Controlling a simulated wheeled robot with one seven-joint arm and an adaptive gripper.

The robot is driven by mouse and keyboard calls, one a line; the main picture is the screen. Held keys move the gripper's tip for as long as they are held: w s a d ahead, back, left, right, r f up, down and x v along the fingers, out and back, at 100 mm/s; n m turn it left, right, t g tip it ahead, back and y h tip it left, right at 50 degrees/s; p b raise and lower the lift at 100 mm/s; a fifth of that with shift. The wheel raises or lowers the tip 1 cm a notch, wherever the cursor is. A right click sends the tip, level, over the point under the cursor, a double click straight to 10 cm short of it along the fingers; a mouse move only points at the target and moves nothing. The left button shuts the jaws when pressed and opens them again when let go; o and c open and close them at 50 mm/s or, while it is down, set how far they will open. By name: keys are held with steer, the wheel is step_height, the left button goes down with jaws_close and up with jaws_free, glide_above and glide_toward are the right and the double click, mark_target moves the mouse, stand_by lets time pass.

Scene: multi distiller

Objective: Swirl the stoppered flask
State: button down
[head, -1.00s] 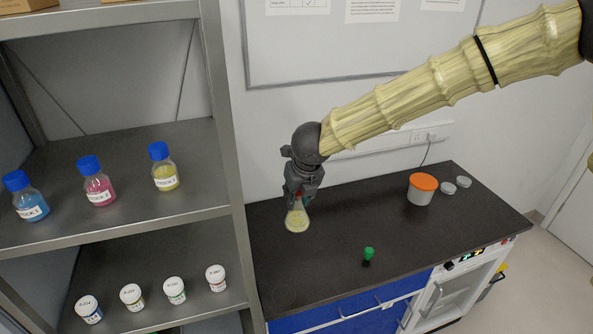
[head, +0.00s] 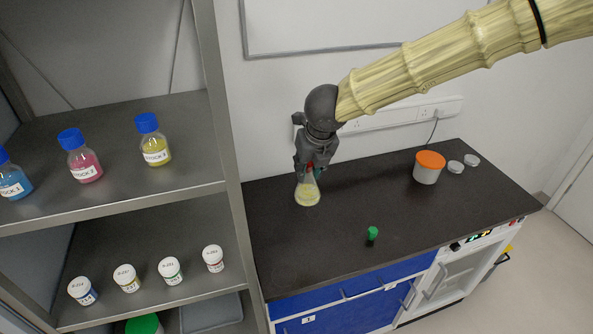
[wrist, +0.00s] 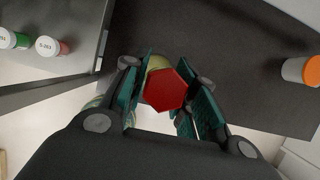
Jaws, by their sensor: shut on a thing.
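The flask (head: 307,193) is a clear conical flask with pale yellow liquid and a red stopper. In the head view my gripper (head: 309,172) comes down on its neck from above and is shut on it. The flask is close to upright, at the back left of the dark bench; I cannot tell whether its base touches the bench top. In the wrist view the red hexagonal stopper (wrist: 166,90) sits between the two fingers, my gripper (wrist: 160,95) closed around the neck below. The flask body is mostly hidden there.
The dark bench top (head: 420,215) is clear around the flask. A metal shelf (head: 190,192) with bottles and jars stands close on the left.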

steer(key=w+a+b, duration=0.1)
steer(key=a+b, duration=0.2)
steer(key=a, duration=0.2)
steer(key=s+d+b, duration=0.1)
steer(key=d, duration=0.1)
steer(key=s+d+b, duration=0.1)
steer(key=shift+s+d, duration=0.15)
steer(key=shift+d, duration=0.25)
steer(key=shift+w+d+f+b, duration=0.1)
steer(key=shift+w+d, duration=0.1)
steer(key=shift+w, duration=0.2)
steer(key=shift+w+d+r+b, duration=0.1)
steer(key=shift+w+d, duration=0.15)
steer(key=shift+w, duration=0.2)
steer(key=shift+w+d+f+b, duration=0.1)
steer(key=shift+w+d, duration=0.1)
steer(key=shift+w, duration=0.2)
steer(key=shift+w+a, duration=0.15)
